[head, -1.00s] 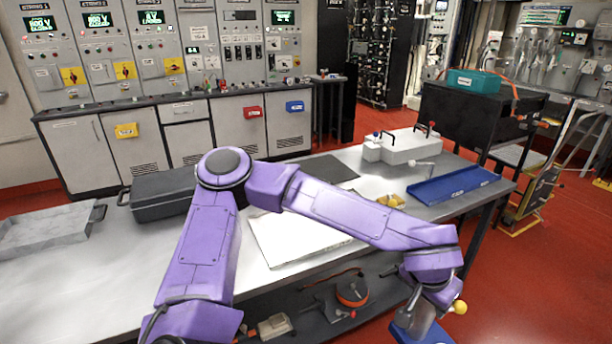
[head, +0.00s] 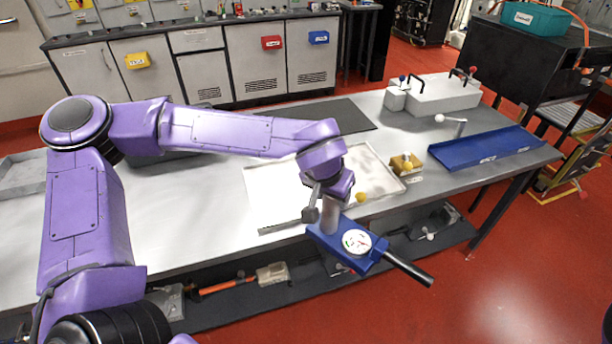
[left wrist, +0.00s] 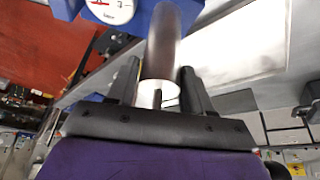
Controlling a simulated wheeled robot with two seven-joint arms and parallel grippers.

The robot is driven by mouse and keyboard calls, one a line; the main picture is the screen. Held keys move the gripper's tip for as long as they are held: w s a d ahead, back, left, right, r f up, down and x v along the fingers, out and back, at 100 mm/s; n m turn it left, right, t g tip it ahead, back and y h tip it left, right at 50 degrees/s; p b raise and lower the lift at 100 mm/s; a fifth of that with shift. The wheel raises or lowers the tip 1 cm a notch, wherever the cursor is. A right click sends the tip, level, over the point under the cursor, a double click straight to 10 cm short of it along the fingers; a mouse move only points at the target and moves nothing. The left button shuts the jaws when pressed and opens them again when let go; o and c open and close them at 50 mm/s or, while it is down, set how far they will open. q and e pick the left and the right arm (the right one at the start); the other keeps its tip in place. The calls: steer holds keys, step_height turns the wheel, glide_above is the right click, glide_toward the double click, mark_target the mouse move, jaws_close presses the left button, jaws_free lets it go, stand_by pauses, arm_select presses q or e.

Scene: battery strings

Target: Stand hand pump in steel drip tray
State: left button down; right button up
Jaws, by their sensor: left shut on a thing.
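The hand pump (head: 345,243) has a blue body, a round white gauge, a black handle pointing lower right and a steel cylinder. My left gripper (head: 328,203) is shut on the steel cylinder, which also shows between the fingers in the left wrist view (left wrist: 162,50). The pump hangs at the table's front edge in the head view, in front of the tray. The shallow, pale steel drip tray (head: 262,185) lies on the table behind it, partly covered by my arm. It shows in the left wrist view (left wrist: 240,45). My right gripper is out of view.
A small yellow-brown box (head: 408,168) stands beside the tray's right end. A blue tray (head: 485,150) and a white case (head: 445,95) are further right. A dark mat (head: 340,115) lies behind. A grey pan (head: 22,175) is far left. A lower shelf holds tools.

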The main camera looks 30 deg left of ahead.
arm_select(q)
steer(key=s+a+r+n+g+y, duration=0.2)
steer(key=s+a+r+n+y, duration=0.15)
steer(key=a+r+n, duration=0.75)
steer(key=s+m+g+h, duration=0.2)
steer(key=s+m, duration=0.5)
steer(key=m, duration=1)
steer(key=s+d+m+g+h, duration=0.1)
steer(key=s+m+h, duration=0.4)
steer(key=m, duration=1.3)
steer(key=shift+s+g+p, duration=0.45)
steer(key=shift+s+g, duration=0.45)
steer(key=shift+s, duration=0.05)
steer(key=shift+r+h, duration=0.1)
steer(key=shift+h, duration=0.15)
